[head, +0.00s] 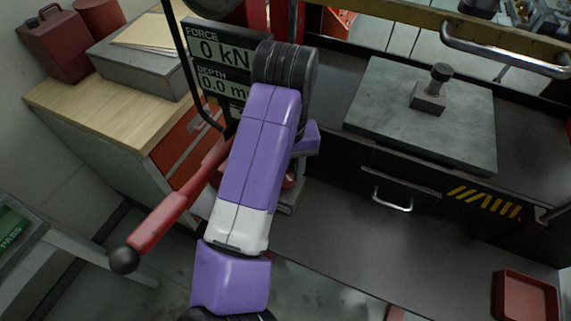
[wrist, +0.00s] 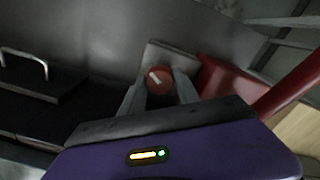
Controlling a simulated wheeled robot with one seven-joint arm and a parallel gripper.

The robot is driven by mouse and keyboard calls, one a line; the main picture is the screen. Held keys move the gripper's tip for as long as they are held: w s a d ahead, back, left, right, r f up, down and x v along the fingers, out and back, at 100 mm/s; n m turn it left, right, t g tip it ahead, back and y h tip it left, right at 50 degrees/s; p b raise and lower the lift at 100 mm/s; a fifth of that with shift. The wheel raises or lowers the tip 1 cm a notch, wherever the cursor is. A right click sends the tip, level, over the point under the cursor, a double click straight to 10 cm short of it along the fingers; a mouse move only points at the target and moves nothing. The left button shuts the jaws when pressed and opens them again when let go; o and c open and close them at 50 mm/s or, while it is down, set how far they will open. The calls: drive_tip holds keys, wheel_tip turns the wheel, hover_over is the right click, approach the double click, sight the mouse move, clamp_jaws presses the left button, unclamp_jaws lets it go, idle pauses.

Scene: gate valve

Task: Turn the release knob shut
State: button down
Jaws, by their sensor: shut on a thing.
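The release knob (wrist: 160,79) is a small round red knob with a white pointer mark, on a grey metal block (wrist: 168,56). In the wrist view the mark slants from upper left to lower right. My gripper (wrist: 160,88) has one finger on each side of the knob and is shut on it. In the head view my purple arm reaches over the knob and hides it, along with the fingertips.
A long red lever (head: 170,212) with a black ball end sticks out left of my arm. A display (head: 222,48) reads force 0 kN. A grey plate (head: 385,95) bears a metal block (head: 430,98). A red tray (head: 527,297) sits at lower right. A wooden-topped cabinet (head: 75,98) stands left.

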drive_tip(key=m, duration=0.5)
drive_tip(key=shift+m, duration=0.3)
drive_tip(key=m, duration=0.6)
drive_tip(key=shift+m, duration=0.3)
drive_tip(key=c, duration=0.9)
unclamp_jaws()
drive_tip(key=shift+r, duration=3.9)
